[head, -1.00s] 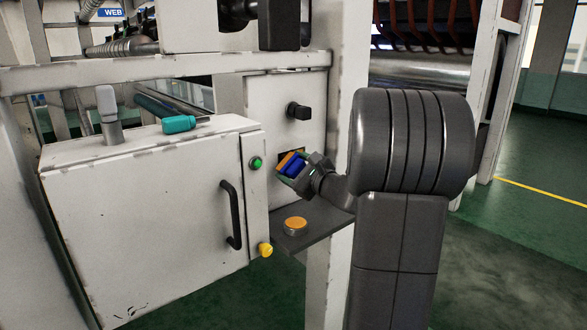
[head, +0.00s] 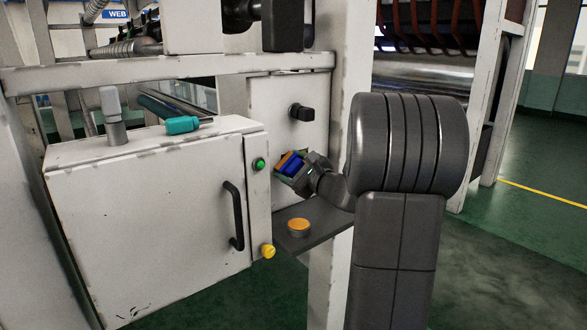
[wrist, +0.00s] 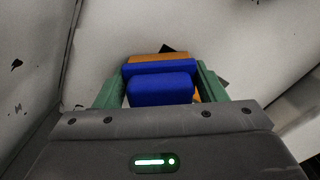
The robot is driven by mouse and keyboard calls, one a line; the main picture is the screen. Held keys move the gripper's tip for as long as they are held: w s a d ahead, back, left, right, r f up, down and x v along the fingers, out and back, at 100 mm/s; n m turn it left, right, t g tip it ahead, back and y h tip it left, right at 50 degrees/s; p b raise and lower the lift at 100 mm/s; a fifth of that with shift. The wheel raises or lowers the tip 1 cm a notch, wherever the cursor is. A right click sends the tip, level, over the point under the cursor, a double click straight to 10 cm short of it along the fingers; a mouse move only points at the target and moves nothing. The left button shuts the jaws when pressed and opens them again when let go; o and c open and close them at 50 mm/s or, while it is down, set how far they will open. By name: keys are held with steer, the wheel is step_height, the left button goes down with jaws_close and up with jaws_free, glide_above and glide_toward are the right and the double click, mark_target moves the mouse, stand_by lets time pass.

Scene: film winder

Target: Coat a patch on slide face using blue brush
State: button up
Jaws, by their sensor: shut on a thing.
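The blue brush (wrist: 160,88) is held between the green fingers of my gripper (wrist: 161,90), which is shut on it. The brush has a blue body and an orange-tan front strip (wrist: 158,57). In the head view the blue brush (head: 291,163) is beside the white panel, below the black knob, with my gripper (head: 297,166) to its right.
A white cabinet (head: 150,215) with a black handle (head: 233,216) and green button (head: 259,164) stands left. A teal-handled tool (head: 182,125) lies on top. A black knob (head: 301,112) is above.

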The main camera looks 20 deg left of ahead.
steer(key=w+d, duration=0.2)
steer(key=w, duration=0.2)
steer(key=shift+s+a+b, duration=0.3)
steer(key=shift+s+a, duration=0.05)
steer(key=shift+s, duration=0.3)
steer(key=shift+s+a+b, duration=0.25)
steer(key=shift+s+a, duration=0.15)
steer(key=shift+s, duration=0.25)
steer(key=shift+s+a+b, duration=0.3)
steer(key=shift+s+a, duration=0.05)
steer(key=shift+s, duration=0.3)
steer(key=shift+d, duration=0.1)
steer(key=shift+s+d, duration=0.2)
steer(key=shift+d, duration=0.05)
steer(key=shift+b+v, duration=0.75)
steer(key=shift+v, duration=1.8)
